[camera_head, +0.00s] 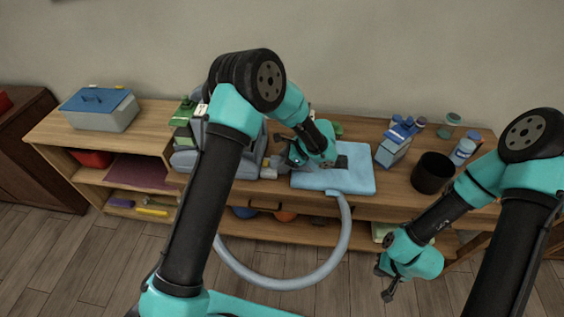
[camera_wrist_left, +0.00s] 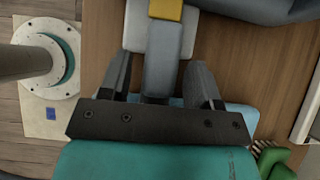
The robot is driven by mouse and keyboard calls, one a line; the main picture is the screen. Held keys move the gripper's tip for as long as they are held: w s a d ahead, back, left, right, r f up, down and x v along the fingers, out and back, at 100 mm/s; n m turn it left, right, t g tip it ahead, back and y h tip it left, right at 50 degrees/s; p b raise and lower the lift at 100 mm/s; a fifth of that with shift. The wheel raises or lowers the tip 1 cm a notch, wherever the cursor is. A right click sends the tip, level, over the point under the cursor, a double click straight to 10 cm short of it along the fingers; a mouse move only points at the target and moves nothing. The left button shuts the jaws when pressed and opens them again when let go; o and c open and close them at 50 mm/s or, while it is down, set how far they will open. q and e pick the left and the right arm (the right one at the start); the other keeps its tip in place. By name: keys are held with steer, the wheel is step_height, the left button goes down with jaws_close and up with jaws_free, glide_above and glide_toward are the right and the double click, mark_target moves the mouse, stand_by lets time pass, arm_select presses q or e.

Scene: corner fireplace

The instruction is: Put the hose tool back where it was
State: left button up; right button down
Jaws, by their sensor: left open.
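A grey hose (camera_head: 300,282) loops down in front of the shelf and rises to the front edge of a light blue pad (camera_head: 360,182). My left gripper (camera_head: 294,157) is low over the pad's left end, its jaws open. In the left wrist view, a grey bar-like piece (camera_wrist_left: 161,70) with a white block (camera_wrist_left: 137,28) and a yellow part (camera_wrist_left: 165,8) lies between the spread fingers. I cannot tell whether that piece is the hose tool; my arm hides much there. My right gripper (camera_head: 384,283) hangs in front of the shelf with nothing visible in it.
A grey machine (camera_head: 184,160) stands left of the pad. A black cup (camera_head: 432,173), a blue-and-white box (camera_head: 393,150) and jars (camera_head: 463,152) stand to the right. A grey toolbox with a blue lid (camera_head: 100,108) is at the far left.

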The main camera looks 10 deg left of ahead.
arm_select(q)
steer(key=v, duration=1)
steer(key=shift+d+r, duration=0.2)
steer(key=shift+r, duration=0.05)
